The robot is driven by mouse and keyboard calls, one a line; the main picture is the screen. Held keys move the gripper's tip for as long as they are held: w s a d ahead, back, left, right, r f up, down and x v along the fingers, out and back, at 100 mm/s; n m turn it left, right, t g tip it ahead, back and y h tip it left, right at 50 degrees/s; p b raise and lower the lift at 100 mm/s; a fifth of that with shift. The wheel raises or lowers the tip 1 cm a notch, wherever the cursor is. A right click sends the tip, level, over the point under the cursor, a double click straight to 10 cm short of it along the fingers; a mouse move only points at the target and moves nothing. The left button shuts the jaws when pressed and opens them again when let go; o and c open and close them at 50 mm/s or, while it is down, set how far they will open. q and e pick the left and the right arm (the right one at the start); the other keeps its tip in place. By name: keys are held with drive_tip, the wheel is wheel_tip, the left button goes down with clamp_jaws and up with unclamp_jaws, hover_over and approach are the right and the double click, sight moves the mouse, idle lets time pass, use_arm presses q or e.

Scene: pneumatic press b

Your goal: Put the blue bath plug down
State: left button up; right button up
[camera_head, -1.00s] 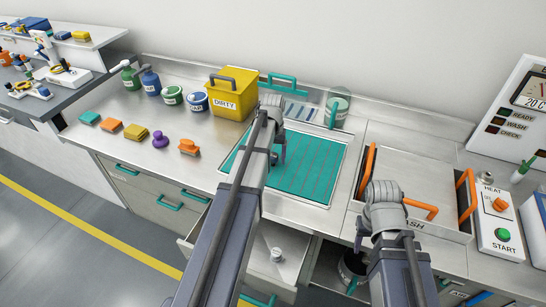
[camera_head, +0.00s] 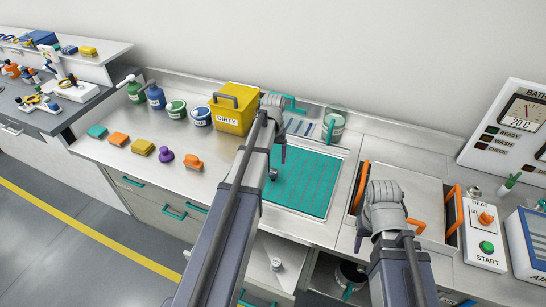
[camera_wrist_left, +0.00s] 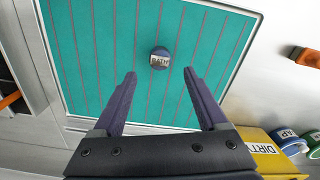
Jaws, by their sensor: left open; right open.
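The blue bath plug (camera_wrist_left: 160,58), a small round piece with a label reading BATH, rests on the teal striped mat (camera_wrist_left: 100,40) in the left wrist view. My left gripper (camera_wrist_left: 159,75) is open over the mat. Its two fingers are spread apart below the plug in that view, with neither touching it. In the head view my left gripper (camera_head: 274,168) is over the left part of the mat (camera_head: 310,180), and I cannot make out the plug there. My right gripper (camera_head: 361,237) is mostly hidden by its own wrist, by the front of the wash basin.
Several coloured pieces lie in a row on the left counter. The metal basin (camera_head: 412,182) with orange handles is right of the mat, beside the HEAT/START panel (camera_head: 484,238).

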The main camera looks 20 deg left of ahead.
sight(273, 171)
use_arm(q)
wheel_tip(273, 171, up, 4)
drive_tip(key=p, duration=0.2)
drive_tip(key=shift+f+p, duration=0.15)
drive_tip(key=shift+p, duration=0.15)
use_arm(e)
wheel_tip(273, 171, up, 4)
drive_tip(key=shift+f, duration=0.1)
use_arm(q)
drive_tip(key=s+d+m, duration=0.3)
drive_tip(key=s+d, duration=0.7)
drive_tip(key=d, duration=0.2)
drive_tip(key=s+d+m+y, duration=0.1)
drive_tip(key=s+d+m, duration=0.3)
drive_tip(key=s+d, duration=0.6)
drive_tip(key=d, duration=0.3)
drive_tip(key=shift+d, duration=0.3)
